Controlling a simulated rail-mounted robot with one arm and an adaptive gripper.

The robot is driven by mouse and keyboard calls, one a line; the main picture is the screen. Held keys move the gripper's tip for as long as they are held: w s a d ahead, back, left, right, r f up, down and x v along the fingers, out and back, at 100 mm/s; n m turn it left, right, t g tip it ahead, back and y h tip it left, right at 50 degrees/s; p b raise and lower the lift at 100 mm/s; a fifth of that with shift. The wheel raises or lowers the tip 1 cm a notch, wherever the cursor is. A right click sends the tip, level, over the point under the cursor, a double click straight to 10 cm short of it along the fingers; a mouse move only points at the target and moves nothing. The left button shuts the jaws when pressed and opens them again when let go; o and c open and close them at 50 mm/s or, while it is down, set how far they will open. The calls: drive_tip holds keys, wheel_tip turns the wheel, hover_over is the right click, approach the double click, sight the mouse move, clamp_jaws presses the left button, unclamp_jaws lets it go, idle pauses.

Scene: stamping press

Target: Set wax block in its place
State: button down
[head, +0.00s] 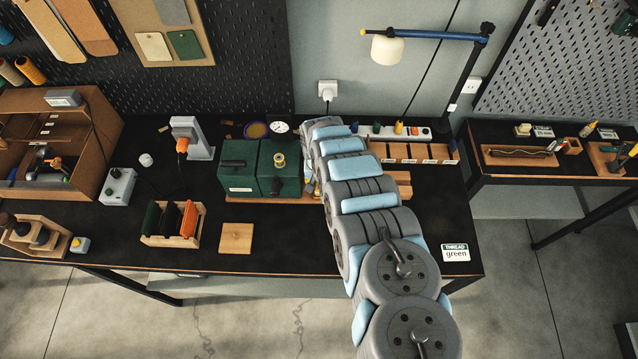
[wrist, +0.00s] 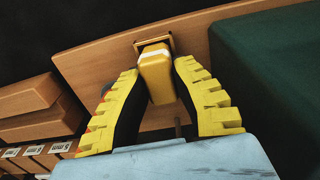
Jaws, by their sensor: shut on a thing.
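In the wrist view the wax block (wrist: 156,80), yellow with a pale band near its far end, sits between the two yellow ribbed fingers of my gripper (wrist: 158,68). My gripper is shut on it. The block's far end is at a small square wooden-rimmed holder (wrist: 168,41) on a wooden board (wrist: 95,62). The end overlaps the holder's opening in this view; I cannot tell whether it is inside or just in front. In the head view my arm hides the block and most of my gripper.
A green machine (head: 240,170) stands close beside the board, at right in the wrist view (wrist: 270,60). A row of labelled wooden bins (head: 420,152) is on the other side. A lamp (head: 388,48) stands behind.

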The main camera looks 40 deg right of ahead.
drive_tip(key=shift+f, duration=0.35)
drive_tip(key=c, duration=0.9)
unclamp_jaws()
drive_tip(key=shift+w+r, duration=0.1)
drive_tip(key=shift+r, duration=5.9)
